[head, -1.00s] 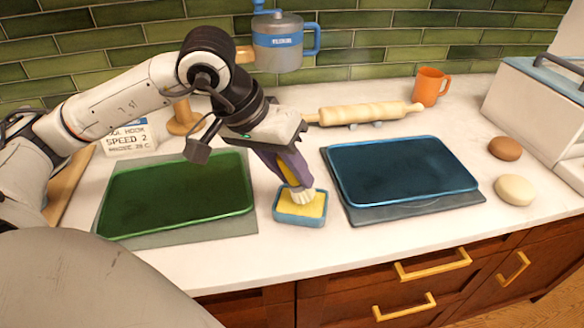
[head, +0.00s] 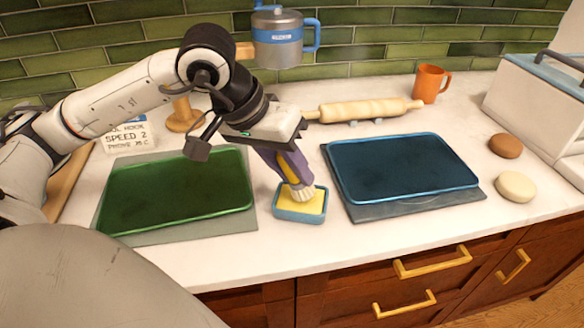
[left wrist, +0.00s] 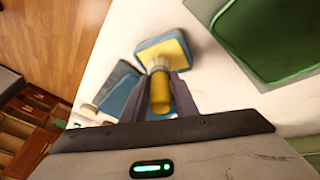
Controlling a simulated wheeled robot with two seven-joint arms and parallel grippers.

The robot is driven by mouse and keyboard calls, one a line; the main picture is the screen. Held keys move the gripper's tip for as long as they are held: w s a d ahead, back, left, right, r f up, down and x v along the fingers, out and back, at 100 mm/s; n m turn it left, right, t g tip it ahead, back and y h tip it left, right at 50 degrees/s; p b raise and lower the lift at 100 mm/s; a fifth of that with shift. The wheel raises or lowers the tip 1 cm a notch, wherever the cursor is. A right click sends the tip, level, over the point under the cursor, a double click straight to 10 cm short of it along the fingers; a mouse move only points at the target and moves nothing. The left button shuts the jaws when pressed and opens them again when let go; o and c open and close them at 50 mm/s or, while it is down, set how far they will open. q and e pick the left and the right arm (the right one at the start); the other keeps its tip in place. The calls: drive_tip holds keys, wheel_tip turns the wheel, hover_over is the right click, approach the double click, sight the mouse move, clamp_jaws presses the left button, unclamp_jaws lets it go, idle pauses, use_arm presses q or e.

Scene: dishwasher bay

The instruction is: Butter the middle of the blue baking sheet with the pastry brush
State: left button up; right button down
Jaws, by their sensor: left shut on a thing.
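The blue baking sheet (head: 404,167) lies on a grey mat at the right of the counter, and no butter shows on it. My left gripper (head: 288,168) is shut on the yellow handle of the pastry brush (head: 302,192). The brush points down, with its pale bristles at the yellow butter in the small blue dish (head: 300,216). In the left wrist view the brush handle (left wrist: 160,96) sits between the fingers and its tip meets the butter in the dish (left wrist: 166,53). I cannot tell how deep the bristles are. My right gripper is not in view.
A green baking sheet (head: 178,190) lies on a mat to the left of the dish. A rolling pin (head: 364,111) and an orange mug (head: 430,84) are behind the blue sheet. Two round buns (head: 505,146) (head: 516,186) are to its right. Bare counter lies in front.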

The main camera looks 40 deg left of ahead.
use_arm(q)
drive_tip(key=shift+f+b, duration=0.5)
drive_tip(key=shift+b, duration=0.15)
idle(1.8)
drive_tip(key=shift+r+p, duration=2.45)
drive_tip(key=shift+r, duration=1.1)
